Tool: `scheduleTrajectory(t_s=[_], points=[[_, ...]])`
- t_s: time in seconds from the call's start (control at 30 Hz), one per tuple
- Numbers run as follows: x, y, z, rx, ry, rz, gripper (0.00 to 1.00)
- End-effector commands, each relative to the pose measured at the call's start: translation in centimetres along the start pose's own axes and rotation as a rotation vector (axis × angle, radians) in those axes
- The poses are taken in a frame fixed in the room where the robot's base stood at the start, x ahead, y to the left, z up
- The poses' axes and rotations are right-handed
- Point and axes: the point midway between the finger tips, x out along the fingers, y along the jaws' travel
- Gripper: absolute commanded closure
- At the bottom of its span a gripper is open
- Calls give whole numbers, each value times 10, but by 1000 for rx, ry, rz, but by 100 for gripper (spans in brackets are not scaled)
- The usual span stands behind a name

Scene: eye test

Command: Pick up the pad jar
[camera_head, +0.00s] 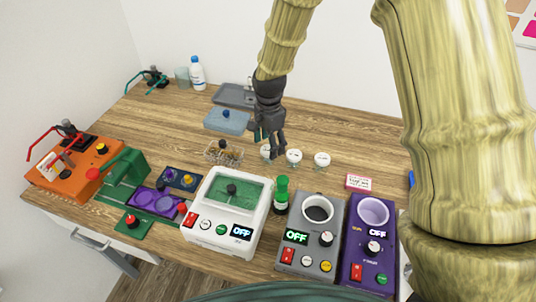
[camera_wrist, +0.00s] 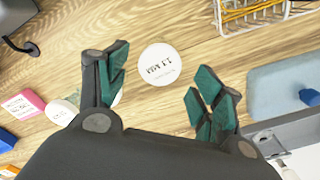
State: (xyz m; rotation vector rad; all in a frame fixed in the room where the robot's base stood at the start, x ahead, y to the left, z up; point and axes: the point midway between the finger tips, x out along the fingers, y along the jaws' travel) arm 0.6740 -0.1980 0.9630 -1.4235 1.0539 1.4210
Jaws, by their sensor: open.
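Three small jars with round white lids stand in a row on the wooden table in the head view: a left one (camera_head: 265,151), a middle one (camera_head: 293,157) and a right one (camera_head: 322,159). I cannot read their labels well enough to tell which is the pad jar. My gripper (camera_head: 268,147) hangs over the left jar and partly covers it. In the wrist view my gripper (camera_wrist: 157,72) is open and empty, with one white lid (camera_wrist: 158,64) with dark print showing between its green fingers. Another lid (camera_wrist: 62,112) shows beside the left finger.
A wire basket (camera_head: 223,153) stands left of the jars, with a blue tray (camera_head: 228,119) behind it. A pink box (camera_head: 358,182) lies to the right. A green-capped bottle (camera_head: 281,194), a white device (camera_head: 226,213), a grey device (camera_head: 308,236) and a purple device (camera_head: 368,243) stand in front.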

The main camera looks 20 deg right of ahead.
Motion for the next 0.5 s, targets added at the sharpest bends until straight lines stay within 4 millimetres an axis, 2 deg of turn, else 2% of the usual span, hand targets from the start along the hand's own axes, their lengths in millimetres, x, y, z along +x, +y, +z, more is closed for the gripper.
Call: scheduleTrajectory(t_s=[0.5], points=[[44,3,6,-1,0,1,33]])
